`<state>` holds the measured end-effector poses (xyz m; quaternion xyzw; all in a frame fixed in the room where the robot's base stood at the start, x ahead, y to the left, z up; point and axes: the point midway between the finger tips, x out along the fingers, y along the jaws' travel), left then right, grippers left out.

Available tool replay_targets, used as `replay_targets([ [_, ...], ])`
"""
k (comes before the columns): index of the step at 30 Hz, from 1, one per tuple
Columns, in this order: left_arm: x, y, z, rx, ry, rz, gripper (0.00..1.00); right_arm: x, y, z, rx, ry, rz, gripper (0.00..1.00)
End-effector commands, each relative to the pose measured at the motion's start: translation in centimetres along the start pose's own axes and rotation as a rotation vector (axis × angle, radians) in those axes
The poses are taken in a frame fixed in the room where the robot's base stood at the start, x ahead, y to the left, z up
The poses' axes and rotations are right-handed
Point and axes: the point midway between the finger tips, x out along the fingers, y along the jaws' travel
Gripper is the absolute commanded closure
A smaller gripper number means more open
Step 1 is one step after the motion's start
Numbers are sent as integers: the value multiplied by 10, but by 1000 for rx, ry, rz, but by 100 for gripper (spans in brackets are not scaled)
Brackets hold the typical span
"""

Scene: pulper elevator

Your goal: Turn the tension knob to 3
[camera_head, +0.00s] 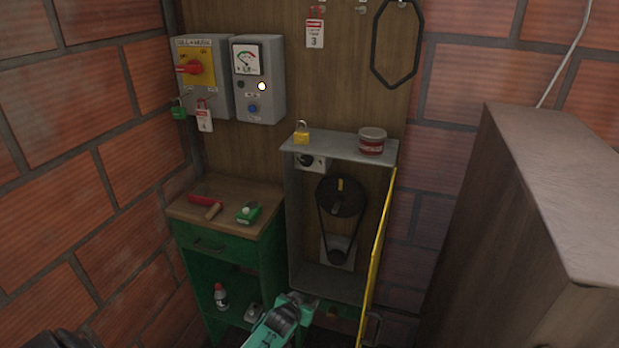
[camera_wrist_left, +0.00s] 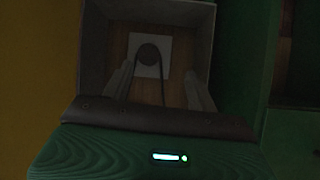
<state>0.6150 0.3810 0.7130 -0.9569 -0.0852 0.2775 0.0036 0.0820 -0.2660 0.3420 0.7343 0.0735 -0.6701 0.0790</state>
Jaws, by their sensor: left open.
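The tension knob (camera_head: 307,160) appears to be the dark knob on a pale plate at the upper left inside the open grey belt box (camera_head: 296,225); its setting is too small to read. A large black pulley (camera_head: 340,196) and a belt sit below it, running to a small lower pulley (camera_head: 337,257), which also shows in the left wrist view (camera_wrist_left: 149,54). My left gripper (camera_head: 304,302) is open and empty near the box's bottom front edge, well below the knob. The wrist view shows its two fingers apart (camera_wrist_left: 160,92). My right gripper is not in view.
The yellow-edged door (camera_head: 378,255) stands open at the box's right. A padlock (camera_head: 302,135) and a tin (camera_head: 371,141) stand on the box top. A green cabinet (camera_head: 205,243) is left, a wooden cabinet (camera_head: 500,230) right. Switch boxes (camera_head: 259,100) hang above.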

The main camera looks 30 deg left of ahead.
Motion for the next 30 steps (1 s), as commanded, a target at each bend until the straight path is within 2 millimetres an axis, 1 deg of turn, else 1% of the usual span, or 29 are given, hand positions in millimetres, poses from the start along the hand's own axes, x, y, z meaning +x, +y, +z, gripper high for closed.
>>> replay_targets([
  [1,-10,-12,-70,-28,98,-18,41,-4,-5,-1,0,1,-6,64],
  [2,-18,-19,-104,-42,149,-27,41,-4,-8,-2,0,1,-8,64],
  [3,-30,-28,-147,-63,212,-40,41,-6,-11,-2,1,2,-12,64],
  [5,-51,-40,-203,-89,301,-56,41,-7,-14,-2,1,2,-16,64],
  [6,-66,-47,-234,-105,353,-64,41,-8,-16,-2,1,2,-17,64],
  [9,-102,-61,-295,-137,459,-81,41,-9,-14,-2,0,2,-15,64],
  [10,-110,-65,-308,-144,484,-85,41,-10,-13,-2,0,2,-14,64],
  [12,-127,-71,-329,-156,526,-92,41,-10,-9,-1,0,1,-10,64],
  [15,-138,-75,-345,-165,556,-96,41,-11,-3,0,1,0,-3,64],
  [17,-138,-76,-350,-168,562,-97,41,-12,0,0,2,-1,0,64],
  [22,-121,-79,-361,-169,561,-97,41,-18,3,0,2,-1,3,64],
  [30,-82,-85,-385,-166,560,-97,41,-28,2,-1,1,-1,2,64],
])
